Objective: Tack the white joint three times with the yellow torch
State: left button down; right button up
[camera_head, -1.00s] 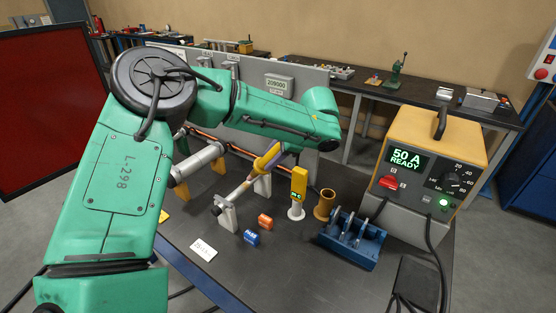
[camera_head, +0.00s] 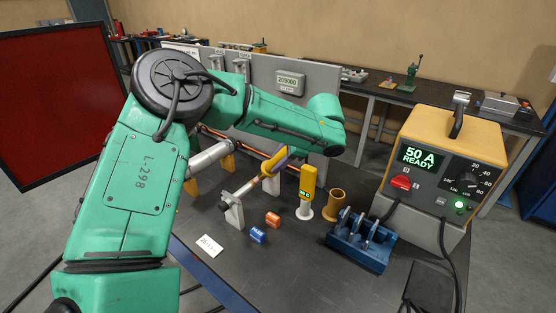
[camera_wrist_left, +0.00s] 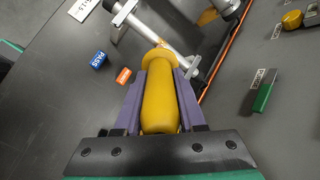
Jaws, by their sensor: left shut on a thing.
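My left gripper (camera_wrist_left: 160,95) is shut on the torch handle, which also shows in the left wrist view (camera_wrist_left: 160,108) between the purple fingers. In the head view my arm covers part of the work behind it. A grey cylinder (camera_head: 210,158) lies behind the torch. I cannot make out which joint is the white one. My right gripper is not in view.
Blue (camera_head: 258,235) and orange (camera_head: 273,219) blocks lie in front of the torch. A yellow device (camera_head: 307,182), a brown cup (camera_head: 335,203) and a blue rack (camera_head: 358,242) stand to the right. The welder (camera_head: 440,165) reads "50 A READY". The table's front is mostly clear.

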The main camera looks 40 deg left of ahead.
pick_arm(q)
jog(key=shift+a+f, duration=0.3)
jog(key=shift+a, duration=0.05)
dwell(0.6)
jog(key=shift+s+a+f, duration=0.1)
jog(key=shift+a+f, duration=0.05)
jog(key=shift+f, duration=0.1)
dwell(0.4)
jog(key=shift+f, duration=0.1)
dwell(3.4)
jog(key=shift+p+v, duration=0.9)
jog(key=shift+v, duration=0.2)
jog(key=shift+p+v, duration=1.45)
jog(key=shift+v, duration=0.75)
